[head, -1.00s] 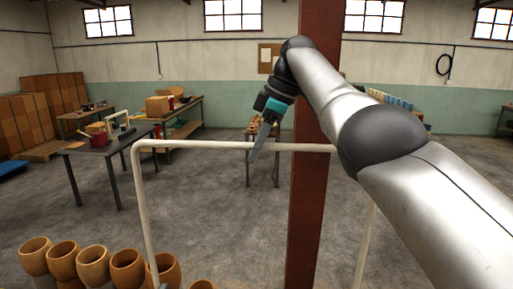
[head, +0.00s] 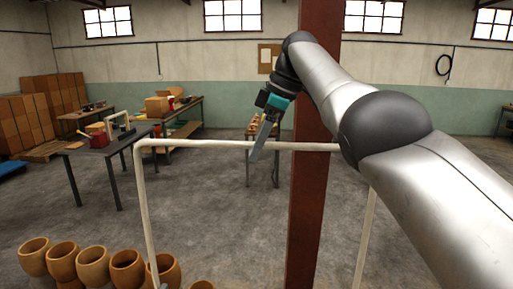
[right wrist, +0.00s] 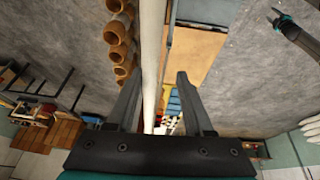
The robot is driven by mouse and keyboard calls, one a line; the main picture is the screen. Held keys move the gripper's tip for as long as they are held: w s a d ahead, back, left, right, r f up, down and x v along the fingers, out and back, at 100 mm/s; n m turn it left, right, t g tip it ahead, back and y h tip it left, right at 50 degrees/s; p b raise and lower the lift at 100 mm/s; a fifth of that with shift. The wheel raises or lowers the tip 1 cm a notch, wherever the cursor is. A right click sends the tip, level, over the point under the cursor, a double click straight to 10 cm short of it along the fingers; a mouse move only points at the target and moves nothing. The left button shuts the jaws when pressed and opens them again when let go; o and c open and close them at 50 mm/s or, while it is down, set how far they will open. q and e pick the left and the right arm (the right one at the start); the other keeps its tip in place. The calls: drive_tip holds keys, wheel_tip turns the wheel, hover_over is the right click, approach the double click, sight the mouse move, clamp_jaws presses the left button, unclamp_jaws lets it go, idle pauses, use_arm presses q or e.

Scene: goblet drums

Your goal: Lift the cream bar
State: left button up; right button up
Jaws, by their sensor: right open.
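The cream bar (head: 205,143) is the level top of a cream pipe frame with upright legs (head: 147,215). My right gripper (head: 256,152) is open at the bar, its fingers pointing down and overlapping it in the head view. In the right wrist view the cream bar (right wrist: 152,50) runs up the picture between the two open fingers (right wrist: 158,78), closer to the left one. I cannot tell whether either finger touches it. My left gripper (right wrist: 279,18) shows small at the upper right of the right wrist view; its opening is unclear.
A rust-red post (head: 309,215) stands just right of my right gripper and hides part of the background. Several goblet drums (head: 93,266) stand on the floor at the lower left. A dark table (head: 95,155) with a red pot is farther back left. The floor between is clear.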

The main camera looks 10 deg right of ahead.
sight(282, 147)
drive_tip(key=d+b, duration=0.1)
drive_tip(key=s+d+b, duration=0.1)
drive_tip(key=d+b, duration=0.1)
drive_tip(key=s+d+b, duration=0.1)
drive_tip(key=shift+d+f+b, duration=0.1)
drive_tip(key=shift+d+b, duration=0.3)
drive_tip(key=d+b, duration=0.1)
drive_tip(key=s+d+b, duration=0.1)
drive_tip(key=d, duration=0.1)
drive_tip(key=s+d, duration=0.1)
drive_tip(key=d, duration=0.1)
drive_tip(key=shift+s+r+b, duration=0.1)
drive_tip(key=shift+r+b, duration=0.1)
drive_tip(key=shift+b, duration=0.2)
drive_tip(key=shift+s+d, duration=0.3)
drive_tip(key=shift+d, duration=0.4)
drive_tip(key=shift+r, duration=0.1)
